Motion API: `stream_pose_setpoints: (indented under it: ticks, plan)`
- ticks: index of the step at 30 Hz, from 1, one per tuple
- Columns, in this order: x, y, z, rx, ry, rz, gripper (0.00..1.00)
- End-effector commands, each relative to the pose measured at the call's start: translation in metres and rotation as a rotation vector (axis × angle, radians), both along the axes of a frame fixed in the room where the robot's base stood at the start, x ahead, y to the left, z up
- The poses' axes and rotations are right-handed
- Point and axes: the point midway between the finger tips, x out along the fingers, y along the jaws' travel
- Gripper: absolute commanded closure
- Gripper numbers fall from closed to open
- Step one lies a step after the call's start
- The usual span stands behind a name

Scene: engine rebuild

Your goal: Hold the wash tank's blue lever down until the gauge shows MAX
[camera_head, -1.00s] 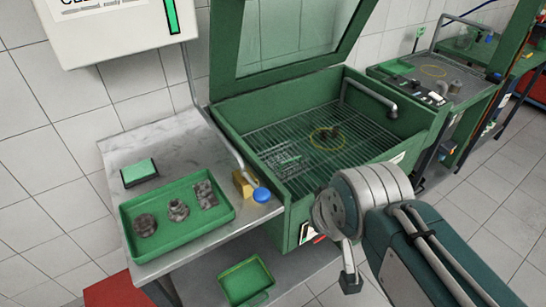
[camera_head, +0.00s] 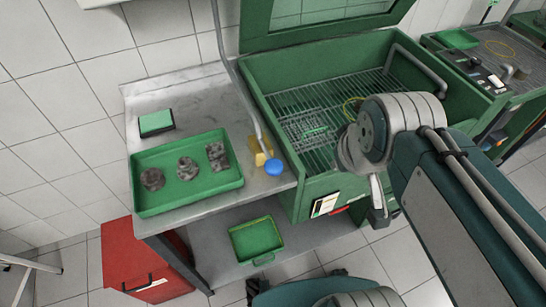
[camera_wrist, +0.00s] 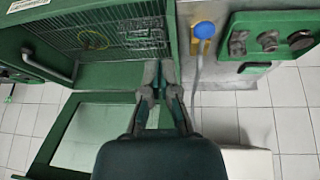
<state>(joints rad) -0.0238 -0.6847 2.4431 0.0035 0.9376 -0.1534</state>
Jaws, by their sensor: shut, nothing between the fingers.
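The blue lever's round knob (camera_head: 274,168) stands beside a brass-coloured block (camera_head: 260,158) on the metal bench, just left of the green wash tank (camera_head: 300,190). The knob also shows in the wrist view (camera_wrist: 204,30). My gripper (camera_wrist: 158,72) is shut and empty in the wrist view, apart from the knob, beside the tank's rim. In the head view my gripper is mostly hidden behind my wrist, to the right of the lever. No gauge reading is legible; a small white and dark panel (camera_head: 325,204) is on the tank front.
A green tray (camera_head: 146,209) with several dark metal parts lies on the bench left of the lever. A thin pipe (camera_head: 228,70) rises behind the knob. The tank's glazed lid is raised. A green bin (camera_head: 238,250) sits on the lower shelf, beside a red cabinet (camera_head: 125,255).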

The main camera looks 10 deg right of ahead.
Motion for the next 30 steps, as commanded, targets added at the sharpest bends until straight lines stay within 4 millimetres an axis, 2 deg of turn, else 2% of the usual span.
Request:
stream_pose_setpoints:
  ticks: [9,18,24,30]
  plan:
    - [0.052,0.037,0.014,-0.219,0.173,0.671,1.00]
    - [0.098,0.082,0.012,-0.349,0.293,1.331,1.00]
    - [0.114,0.101,0.008,-0.378,0.325,1.598,1.00]
    - [0.116,0.104,0.007,-0.383,0.329,1.649,1.00]
